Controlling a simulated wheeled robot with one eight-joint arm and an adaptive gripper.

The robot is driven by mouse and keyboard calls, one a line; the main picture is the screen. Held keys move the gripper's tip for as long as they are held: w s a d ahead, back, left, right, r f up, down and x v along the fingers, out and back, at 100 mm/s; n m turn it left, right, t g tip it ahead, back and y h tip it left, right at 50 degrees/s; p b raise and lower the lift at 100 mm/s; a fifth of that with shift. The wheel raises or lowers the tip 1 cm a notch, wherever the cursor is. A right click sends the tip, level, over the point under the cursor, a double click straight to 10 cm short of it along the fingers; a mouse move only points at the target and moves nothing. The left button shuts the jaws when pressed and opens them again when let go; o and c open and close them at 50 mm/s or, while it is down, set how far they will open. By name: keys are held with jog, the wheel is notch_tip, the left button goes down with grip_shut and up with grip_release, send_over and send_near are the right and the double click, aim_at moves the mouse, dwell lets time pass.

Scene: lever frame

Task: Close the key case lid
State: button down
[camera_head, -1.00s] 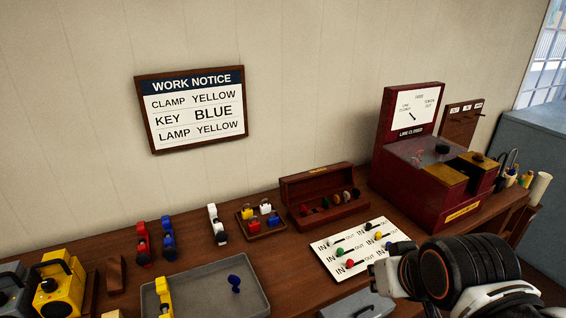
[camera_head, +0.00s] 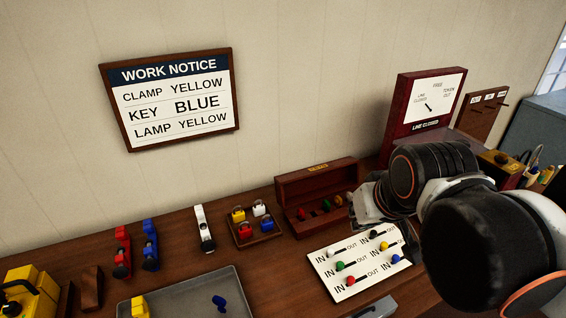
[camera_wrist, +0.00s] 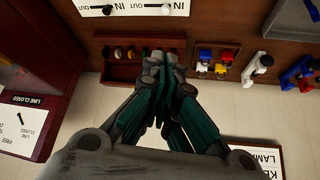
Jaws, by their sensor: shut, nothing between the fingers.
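The key case (camera_head: 318,182) is a dark wooden box against the wall, with its lid standing open at the back. A row of coloured keys shows inside it. The case also shows in the wrist view (camera_wrist: 120,72), with its right part hidden behind my fingers. My gripper (camera_head: 362,205) is shut and empty at the case's right end in the head view. In the wrist view its closed fingertips (camera_wrist: 165,62) appear over the case. I cannot tell whether they touch it.
A white IN/OUT panel (camera_head: 354,277) with coloured knobs lies in front of the case. A small tray of coloured padlocks (camera_head: 253,237) stands left of it. A dark red instrument box (camera_head: 400,126) stands to the right, partly hidden by my arm. A grey tray (camera_head: 180,300) is at the front left.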

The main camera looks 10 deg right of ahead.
jog(key=w+a+r+g+p, duration=0.1)
jog(key=w+r, duration=0.2)
jog(key=w, duration=0.2)
jog(key=w+a+r+p, duration=0.1)
jog(key=w+r+p, duration=0.15)
jog(key=w, duration=0.35)
jog(key=w+a+f+n+g+p, duration=0.1)
jog(key=w+a+g+p, duration=0.15)
jog(key=w, duration=0.95)
jog(key=w+a+f+n+g+p, duration=0.1)
jog(key=w+a+f+p, duration=0.15)
jog(key=w, duration=0.85)
jog(key=w+a+f+n+g+p, duration=0.15)
jog(key=w+a+f, duration=0.25)
jog(key=w+f, duration=0.4)
notch_tip(320, 180, down, 9)
jog(key=s+b, duration=0.1)
jog(key=s, duration=0.1)
jog(key=shift+s+d+b, duration=0.3)
jog(key=shift+s+b, duration=0.05)
jog(key=shift+s+t, duration=0.1)
jog(key=shift+t, duration=0.2)
